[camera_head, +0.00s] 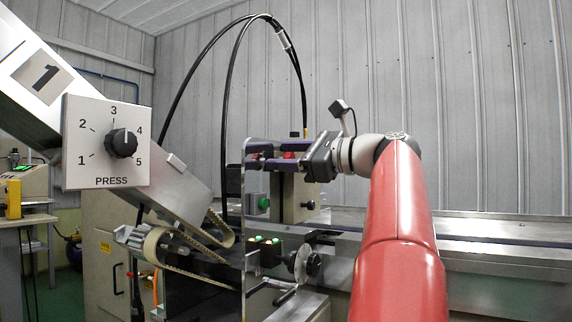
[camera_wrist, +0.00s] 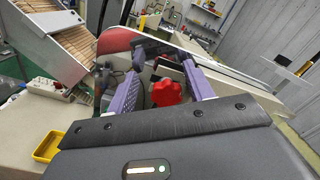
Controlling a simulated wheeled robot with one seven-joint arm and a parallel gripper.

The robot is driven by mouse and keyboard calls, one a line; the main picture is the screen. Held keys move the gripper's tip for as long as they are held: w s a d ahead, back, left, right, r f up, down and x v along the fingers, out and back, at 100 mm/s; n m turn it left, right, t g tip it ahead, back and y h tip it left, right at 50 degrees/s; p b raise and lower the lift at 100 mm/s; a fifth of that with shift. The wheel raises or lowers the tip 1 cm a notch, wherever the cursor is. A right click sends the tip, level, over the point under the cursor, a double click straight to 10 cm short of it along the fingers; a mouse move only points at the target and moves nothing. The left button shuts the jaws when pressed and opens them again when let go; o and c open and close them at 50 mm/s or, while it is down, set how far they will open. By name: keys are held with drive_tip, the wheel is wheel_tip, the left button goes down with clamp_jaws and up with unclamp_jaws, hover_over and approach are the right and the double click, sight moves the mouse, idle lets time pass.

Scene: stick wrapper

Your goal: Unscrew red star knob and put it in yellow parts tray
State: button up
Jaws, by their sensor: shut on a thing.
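The red star knob (camera_wrist: 167,92) sits between the two purple fingers of my gripper (camera_wrist: 161,76) in the wrist view. My gripper is shut on it. In the head view, my gripper (camera_head: 256,155) reaches left to the machine, and a bit of red knob (camera_head: 289,155) shows between the fingers. What lies behind the knob, and whether it is still on its thread, is hidden. The yellow parts tray (camera_wrist: 47,143) is at the lower left of the wrist view, apart from my gripper, and looks empty.
A clear upright panel (camera_head: 257,225) stands by the gripper. A PRESS dial (camera_head: 121,143) and a tilted conveyor arm are to its left. Black hoses (camera_head: 228,95) arch above. Below are a green button (camera_head: 264,203) and a handwheel (camera_head: 305,264).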

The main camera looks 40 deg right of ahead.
drive_tip(key=n, duration=0.2)
drive_tip(key=d+f+n, duration=0.1)
drive_tip(key=n, duration=0.1)
drive_tip(key=f+n, duration=0.1)
drive_tip(key=n, duration=0.1)
drive_tip(key=shift+w+d+f+b, duration=0.15)
drive_tip(key=shift+w+d+b, duration=0.15)
drive_tip(key=shift+w+b, duration=0.1)
drive_tip(key=shift+c, duration=0.4)
drive_tip(key=n, duration=0.5)
drive_tip(key=shift+d+b, duration=0.15)
drive_tip(key=shift+b, duration=0.2)
drive_tip(key=shift+c, duration=1)
drive_tip(key=shift+o, duration=1)
drive_tip(key=n, duration=0.4)
drive_tip(key=shift+n+b, duration=0.3)
drive_tip(key=shift+n, duration=0.1)
drive_tip(key=o, duration=0.4)
drive_tip(key=shift+a+r, duration=0.2)
drive_tip(key=shift+a, duration=0.1)
drive_tip(key=shift+r, duration=0.1)
